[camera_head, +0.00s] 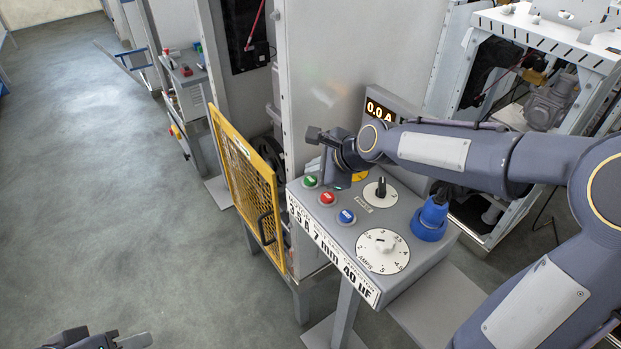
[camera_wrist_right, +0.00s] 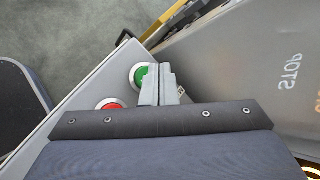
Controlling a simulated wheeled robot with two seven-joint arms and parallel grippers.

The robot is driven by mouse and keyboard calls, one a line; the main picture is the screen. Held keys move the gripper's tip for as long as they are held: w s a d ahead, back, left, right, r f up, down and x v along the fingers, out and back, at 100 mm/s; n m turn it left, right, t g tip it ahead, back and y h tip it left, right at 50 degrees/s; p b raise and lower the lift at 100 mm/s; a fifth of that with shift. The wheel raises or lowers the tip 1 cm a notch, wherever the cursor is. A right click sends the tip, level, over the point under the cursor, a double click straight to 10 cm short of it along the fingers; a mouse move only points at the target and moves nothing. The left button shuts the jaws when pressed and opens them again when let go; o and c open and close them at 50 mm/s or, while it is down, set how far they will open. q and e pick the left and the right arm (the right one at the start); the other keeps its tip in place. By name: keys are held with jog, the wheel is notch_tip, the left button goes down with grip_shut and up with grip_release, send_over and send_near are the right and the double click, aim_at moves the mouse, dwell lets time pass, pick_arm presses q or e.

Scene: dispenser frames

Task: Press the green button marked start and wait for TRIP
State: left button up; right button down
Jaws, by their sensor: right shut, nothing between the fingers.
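The green button (camera_head: 310,181) is at the left corner of the grey sloped control panel (camera_head: 408,262); it also shows in the right wrist view (camera_wrist_right: 143,75). Its marking is not readable. My right gripper (camera_head: 326,166) is over the panel's far left corner, shut and empty. In the right wrist view its closed fingertips (camera_wrist_right: 160,72) overlap the button's right edge; I cannot tell whether they touch it. The amber display (camera_head: 380,111) reads 0.0 A, partly behind my right arm. My left gripper (camera_head: 105,340) is cut off at the bottom left edge.
A red button (camera_head: 327,198) and a blue button (camera_head: 346,216) sit in line with the green one. A yellow mesh gate (camera_head: 247,188) stands left.

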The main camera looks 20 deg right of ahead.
aim_at(315, 182)
dwell(0.4)
jog(key=shift+f, duration=0.45)
jog(key=shift+f+b, duration=0.45)
jog(key=shift+b, duration=0.05)
dwell(0.5)
dwell(0.3)
jog(key=shift+r+p, duration=0.9)
jog(key=shift+p, duration=0.05)
jog(key=shift+r, duration=0.1)
notch_tip(315, 182, up, 5)
jog(key=p, duration=0.5)
